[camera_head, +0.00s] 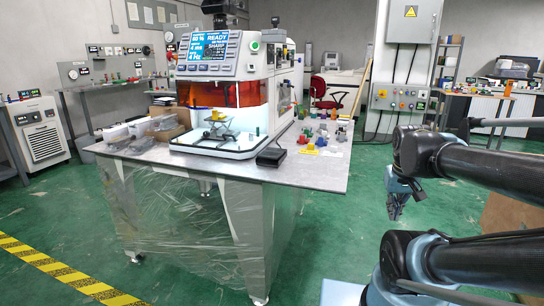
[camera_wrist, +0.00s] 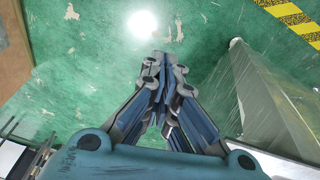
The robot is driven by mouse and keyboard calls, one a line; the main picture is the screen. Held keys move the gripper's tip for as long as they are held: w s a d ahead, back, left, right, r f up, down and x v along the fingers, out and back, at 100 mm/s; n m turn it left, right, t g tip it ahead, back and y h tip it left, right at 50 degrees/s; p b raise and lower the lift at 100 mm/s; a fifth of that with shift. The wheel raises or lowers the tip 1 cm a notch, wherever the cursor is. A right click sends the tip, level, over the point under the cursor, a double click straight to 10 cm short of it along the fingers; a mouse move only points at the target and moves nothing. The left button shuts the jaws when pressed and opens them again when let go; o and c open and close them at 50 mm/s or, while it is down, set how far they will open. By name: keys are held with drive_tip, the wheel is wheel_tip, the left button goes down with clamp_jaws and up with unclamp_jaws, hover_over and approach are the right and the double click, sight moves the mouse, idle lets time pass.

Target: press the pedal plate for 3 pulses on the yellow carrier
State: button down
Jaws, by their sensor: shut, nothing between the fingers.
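A black pedal plate (camera_head: 270,157) lies near the front edge of the table (camera_head: 200,163), just right of the white machine (camera_head: 222,90). Inside the lit chamber, behind an orange shield, a yellow piece (camera_head: 222,114) sits on a small grey stand; I cannot tell whether it is the yellow carrier. My gripper (camera_head: 396,212) hangs pointing down over the floor, right of the table and apart from it. The wrist view shows my gripper (camera_wrist: 160,62) with its fingers together and empty, over green floor. The pedal plate is not visible there.
Small coloured parts (camera_head: 318,139) stand on the table right of the machine, and grey trays (camera_head: 140,130) at left. The machine screen (camera_head: 215,48) reads READY. A control box (camera_head: 398,97) is on the back wall. Green floor is free between table and arm.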

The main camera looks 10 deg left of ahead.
drive_tip(key=w+a+r+n+t, duration=0.1)
drive_tip(key=w+a+r, duration=0.2)
drive_tip(key=w+r, duration=0.15)
drive_tip(key=w+a+r+n, duration=0.1)
drive_tip(key=w+a+r, duration=0.2)
drive_tip(key=w, duration=0.3)
wheel_tip(320, 180, up, 9)
drive_tip(key=n+t+y, duration=0.2)
drive_tip(key=n+t, duration=0.2)
drive_tip(key=n, duration=0.3)
hover_over(269, 153)
drive_tip(key=w, duration=0.1)
drive_tip(key=shift+r, duration=0.2)
drive_tip(key=shift+s+f, duration=0.15)
drive_tip(key=shift+f, duration=1.3)
drive_tip(key=shift+s+f, duration=0.15)
drive_tip(key=shift+f, duration=1.3)
drive_tip(key=shift+s+f, duration=0.15)
drive_tip(key=shift+f, duration=1.3)
drive_tip(key=shift+f, duration=0.2)
drive_tip(key=shift+s+f, duration=0.1)
drive_tip(key=shift+f, duration=0.1)
